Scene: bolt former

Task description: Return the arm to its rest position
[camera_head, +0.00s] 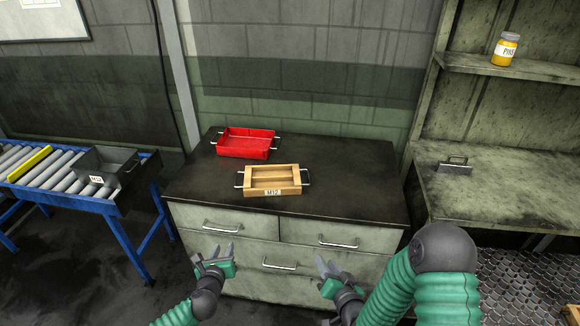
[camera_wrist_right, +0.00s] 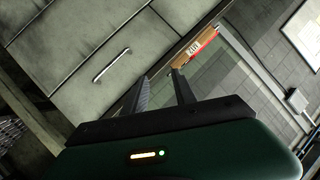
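My left gripper (camera_head: 216,255) is in front of the drawer cabinet in the head view, with its fingers spread apart and nothing between them. My right gripper (camera_head: 328,270) is also in front of the cabinet, further right. In the right wrist view its two fingers (camera_wrist_right: 164,90) stand apart with nothing held between them. My right arm, in green sleeving, folds up at the lower right of the head view.
The cabinet top (camera_head: 350,170) bears a red tray (camera_head: 245,150) and a wooden M12 tray (camera_head: 272,191). A grey bin (camera_head: 107,176) sits on the roller conveyor (camera_head: 55,176) at left. A yellow-filled jar (camera_head: 505,50) stands on the right shelf.

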